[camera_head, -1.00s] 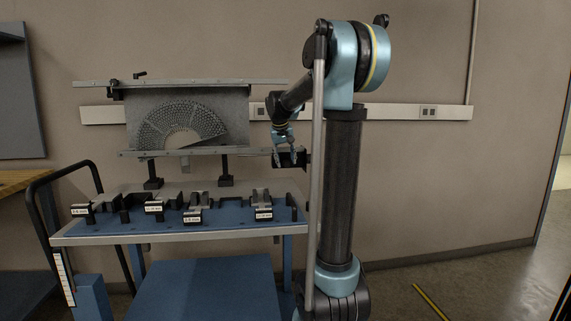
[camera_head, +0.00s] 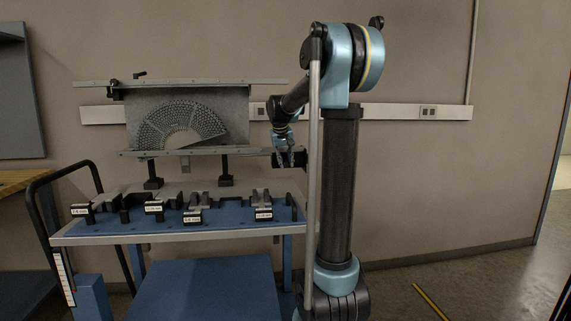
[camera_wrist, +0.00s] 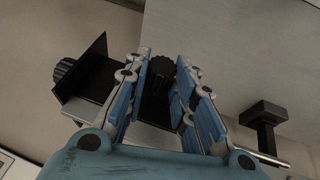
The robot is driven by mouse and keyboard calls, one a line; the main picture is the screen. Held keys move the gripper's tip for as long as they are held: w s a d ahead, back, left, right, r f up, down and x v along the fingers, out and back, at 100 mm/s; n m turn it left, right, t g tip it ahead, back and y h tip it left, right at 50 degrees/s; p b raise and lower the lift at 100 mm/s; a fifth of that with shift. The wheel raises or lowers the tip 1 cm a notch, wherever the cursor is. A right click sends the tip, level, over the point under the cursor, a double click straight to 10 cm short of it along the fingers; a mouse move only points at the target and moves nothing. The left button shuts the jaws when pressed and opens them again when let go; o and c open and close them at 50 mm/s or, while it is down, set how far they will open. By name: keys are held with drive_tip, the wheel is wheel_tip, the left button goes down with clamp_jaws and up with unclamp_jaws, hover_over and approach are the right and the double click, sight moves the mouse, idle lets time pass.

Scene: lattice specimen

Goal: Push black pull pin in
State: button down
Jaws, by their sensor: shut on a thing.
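A black pull pin with a ribbed round knob (camera_wrist: 161,70) shows in the wrist view between the two blue-padded fingers of my gripper (camera_wrist: 163,62). The gripper is shut on it. In the head view my gripper (camera_head: 286,160) points down at the right end of the fixture's lower rail (camera_head: 195,152), beside a black bracket. The pin itself is too small to make out there. How far it sits in its hole is hidden.
A black angled bracket (camera_wrist: 92,72) with another ribbed knob (camera_wrist: 65,70) is left of the fingers. A black block on a post (camera_wrist: 264,115) stands right. A grey perforated lattice panel (camera_head: 180,122) stands above a blue-topped cart (camera_head: 140,225) with several labelled black holders.

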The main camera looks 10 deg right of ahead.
drive_tip(key=shift+w, duration=0.55)
drive_tip(key=c, duration=1.3)
unclamp_jaws()
drive_tip(key=shift+w, duration=0.1)
drive_tip(key=v, duration=1.2)
